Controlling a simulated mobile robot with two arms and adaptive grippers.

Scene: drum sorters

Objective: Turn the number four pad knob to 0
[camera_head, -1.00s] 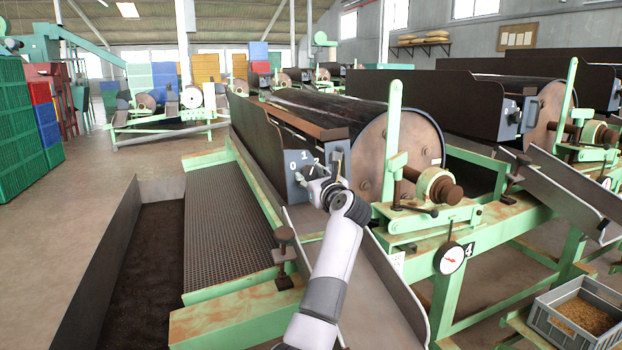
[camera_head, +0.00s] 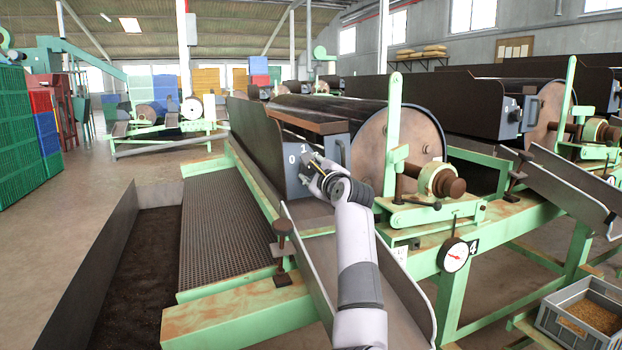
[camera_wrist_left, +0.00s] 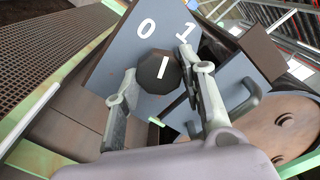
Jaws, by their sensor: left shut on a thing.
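The dark faceted knob (camera_wrist_left: 160,73) with a white line on its face sits on a blue-grey panel (camera_wrist_left: 112,62) marked 0 and 1. In the left wrist view its line points up, between the 0 (camera_wrist_left: 146,28) and the 1 (camera_wrist_left: 184,32). My left gripper (camera_head: 312,172) has its fingers on either side of the knob, shut on it. In the head view the gripper mostly hides the knob, and the 0 and 1 show just above it. A number 4 plate (camera_head: 474,247) is on this machine's green frame. My right gripper is not in view.
A handle (camera_wrist_left: 243,100) sticks out right of the knob. The drum (camera_head: 402,145) and its shaft are to the right. A metal chute (camera_head: 405,295) lies beneath my arm. A screw post (camera_head: 282,240) stands left of it. A grey crate of grain (camera_head: 585,315) is lower right.

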